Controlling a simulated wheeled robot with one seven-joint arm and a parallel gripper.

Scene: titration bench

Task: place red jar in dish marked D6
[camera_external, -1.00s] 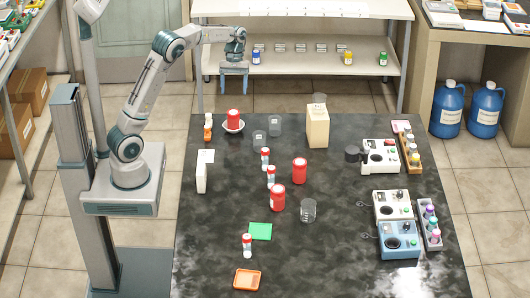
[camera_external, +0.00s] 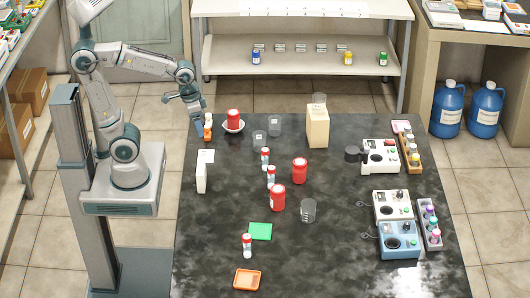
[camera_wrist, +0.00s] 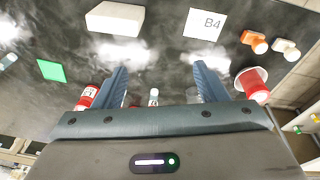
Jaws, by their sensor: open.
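Red jars stand on the black table: one (camera_external: 300,171) near the middle, another (camera_external: 278,198) just in front of it, and one (camera_external: 233,115) in a white dish (camera_external: 234,129) at the back left. In the wrist view a red jar (camera_wrist: 88,97) shows beside the left finger, and another (camera_wrist: 253,83) sits in a white dish at right. My gripper (camera_external: 193,112) is open and empty above the table's back-left corner; its fingers also show in the wrist view (camera_wrist: 158,66). No D6 mark is readable; a card reads B4 (camera_wrist: 204,24).
Small white bottles (camera_external: 265,158) with red caps, orange-capped bottles (camera_wrist: 254,40), clear beakers (camera_external: 308,211), a white block (camera_external: 203,176) and a beige box (camera_external: 317,126) stand around. Instruments (camera_external: 394,206) line the right side.

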